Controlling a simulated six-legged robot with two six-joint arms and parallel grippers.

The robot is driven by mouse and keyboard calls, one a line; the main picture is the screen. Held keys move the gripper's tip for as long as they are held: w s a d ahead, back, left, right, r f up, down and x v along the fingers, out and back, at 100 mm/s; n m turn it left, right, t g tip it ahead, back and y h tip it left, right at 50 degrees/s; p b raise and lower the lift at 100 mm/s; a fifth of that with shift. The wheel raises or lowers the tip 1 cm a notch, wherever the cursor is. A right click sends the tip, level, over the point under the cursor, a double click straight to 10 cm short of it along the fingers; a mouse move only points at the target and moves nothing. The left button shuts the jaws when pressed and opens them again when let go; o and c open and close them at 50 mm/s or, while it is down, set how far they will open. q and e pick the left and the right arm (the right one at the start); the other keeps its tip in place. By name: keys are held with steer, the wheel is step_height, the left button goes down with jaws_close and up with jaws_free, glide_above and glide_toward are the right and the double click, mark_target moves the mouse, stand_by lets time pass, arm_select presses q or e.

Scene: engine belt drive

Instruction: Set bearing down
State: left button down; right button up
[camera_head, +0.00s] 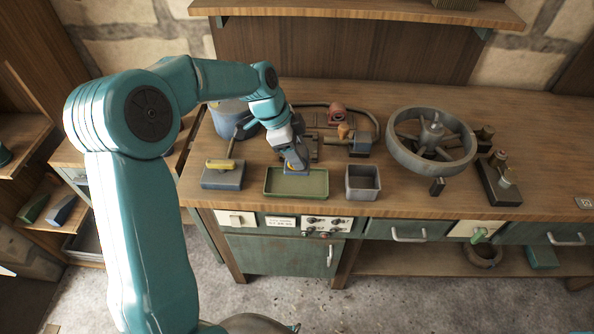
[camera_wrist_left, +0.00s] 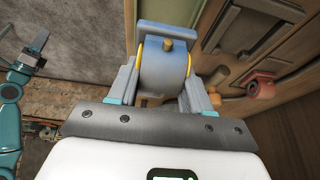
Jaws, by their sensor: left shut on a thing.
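The bearing (camera_head: 296,168) is a small blue-grey block with yellow bands. It shows large in the left wrist view (camera_wrist_left: 163,75), with a brass knob on it. My left gripper (camera_head: 294,155) is shut on it, one finger on each side. In the head view the bearing is at the back part of a shallow green tray (camera_head: 297,196). I cannot tell whether it touches the tray. A teal arm at the left of the left wrist view ends in what looks like my right gripper (camera_wrist_left: 33,57); its jaws are too small to read.
A grey open bin (camera_head: 362,192) stands right of the tray. A block with a yellow-handled tool (camera_head: 221,178) stands left. A large spoked wheel (camera_head: 403,165) and a dark clamp-like fixture (camera_head: 500,190) are further right. Belt-drive parts (camera_head: 338,117) lie behind. The bench front edge is close.

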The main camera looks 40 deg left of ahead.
arm_select(q)
step_height(320, 180, down, 7)
steer(key=shift+r+p, duration=0.1)
steer(key=shift+p, duration=0.2)
steer(key=shift+w+a+f, duration=0.15)
steer(key=shift+a+f, duration=0.05)
steer(key=shift+f, duration=0.1)
steer(key=shift+d, duration=0.15)
steer(key=shift+f+b, duration=0.1)
steer(key=shift+b, duration=0.2)
steer(key=shift+c, duration=2.4)
jaws_free()
